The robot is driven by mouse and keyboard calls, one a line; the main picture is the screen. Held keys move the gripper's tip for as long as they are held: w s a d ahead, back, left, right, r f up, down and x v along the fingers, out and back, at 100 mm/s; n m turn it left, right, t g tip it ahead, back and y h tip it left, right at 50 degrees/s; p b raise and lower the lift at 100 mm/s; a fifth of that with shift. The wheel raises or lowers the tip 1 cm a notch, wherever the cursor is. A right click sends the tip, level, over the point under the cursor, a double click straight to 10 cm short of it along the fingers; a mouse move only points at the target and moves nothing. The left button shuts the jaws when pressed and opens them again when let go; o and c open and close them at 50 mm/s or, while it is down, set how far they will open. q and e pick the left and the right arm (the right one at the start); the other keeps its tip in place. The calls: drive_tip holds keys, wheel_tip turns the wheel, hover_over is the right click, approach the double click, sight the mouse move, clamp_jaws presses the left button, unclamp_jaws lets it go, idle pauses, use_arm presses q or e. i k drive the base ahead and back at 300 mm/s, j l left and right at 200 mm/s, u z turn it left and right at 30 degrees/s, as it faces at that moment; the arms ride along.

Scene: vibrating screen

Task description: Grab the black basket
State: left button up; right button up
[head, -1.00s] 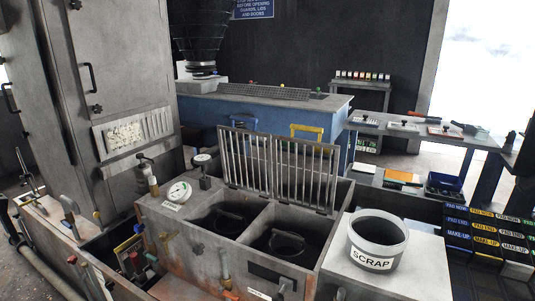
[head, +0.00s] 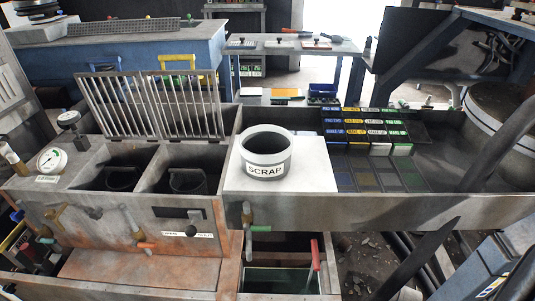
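Two dark round containers with handles sit in the open grey tank: one in the left compartment (head: 122,179) and one in the middle compartment (head: 188,181). Both are sunk below the tank's rim, and their lower parts are hidden in shadow. I cannot tell which of them, if either, is the black basket. Neither of my grippers shows in the head view.
A grey SCRAP bucket (head: 266,153) stands on a white board (head: 300,177) right of the compartments. A hinged metal grate (head: 150,106) stands raised behind them. Dark curved pieces (head: 418,262) cross the right side.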

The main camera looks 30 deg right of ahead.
sight(125, 178)
drive_tip(key=i+j, duration=0.25)
drive_tip(key=j, duration=0.15)
drive_tip(key=i+j+z, duration=0.25)
drive_tip(key=j, duration=0.35)
drive_tip(key=i+j+z, duration=0.1)
drive_tip(key=i+j, duration=0.15)
drive_tip(key=i+j+z, duration=0.1)
drive_tip(key=j, duration=0.3)
